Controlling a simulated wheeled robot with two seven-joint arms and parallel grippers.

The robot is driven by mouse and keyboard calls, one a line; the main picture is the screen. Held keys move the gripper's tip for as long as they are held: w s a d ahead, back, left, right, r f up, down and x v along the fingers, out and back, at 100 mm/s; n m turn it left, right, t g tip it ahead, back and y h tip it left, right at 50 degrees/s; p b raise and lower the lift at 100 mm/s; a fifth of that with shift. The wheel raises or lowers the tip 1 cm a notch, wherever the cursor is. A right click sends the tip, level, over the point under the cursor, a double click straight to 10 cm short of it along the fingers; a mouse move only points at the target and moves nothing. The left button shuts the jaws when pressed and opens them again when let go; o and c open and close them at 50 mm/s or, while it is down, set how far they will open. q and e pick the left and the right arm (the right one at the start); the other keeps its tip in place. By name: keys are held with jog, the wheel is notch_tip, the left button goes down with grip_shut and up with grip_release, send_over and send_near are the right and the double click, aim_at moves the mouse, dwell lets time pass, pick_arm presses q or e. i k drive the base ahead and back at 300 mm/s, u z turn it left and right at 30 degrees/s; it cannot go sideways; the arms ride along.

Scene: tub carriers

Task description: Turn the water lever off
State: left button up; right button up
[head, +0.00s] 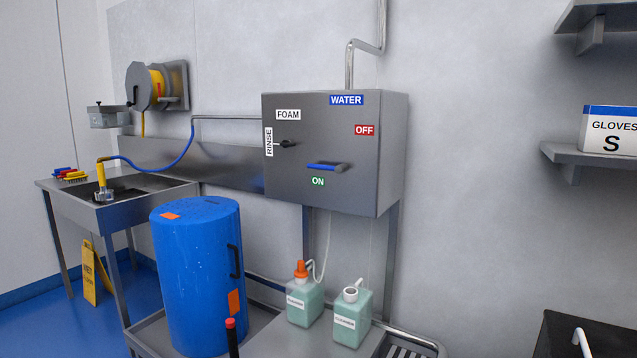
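The water lever (325,166) has a blue handle and sits on the front of a grey metal box (290,192) on the wall. The handle lies about level, with a grey end at its right. It is just above the green ON label (318,182) and below the red OFF label (364,130). The blue WATER label (346,100) is at the top of the box front. Neither of my grippers shows in the head view.
A large blue drum (195,275) stands on a metal stand in front and left of the box. Two green-tinted jugs (305,303) (351,320) stand below the box. A small black knob (288,143) is left of the lever. A metal sink (125,208) is at left.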

aim_at(340, 169)
jog(key=u, duration=0.7)
jog(key=i, duration=1.2)
jog(key=z, duration=0.55)
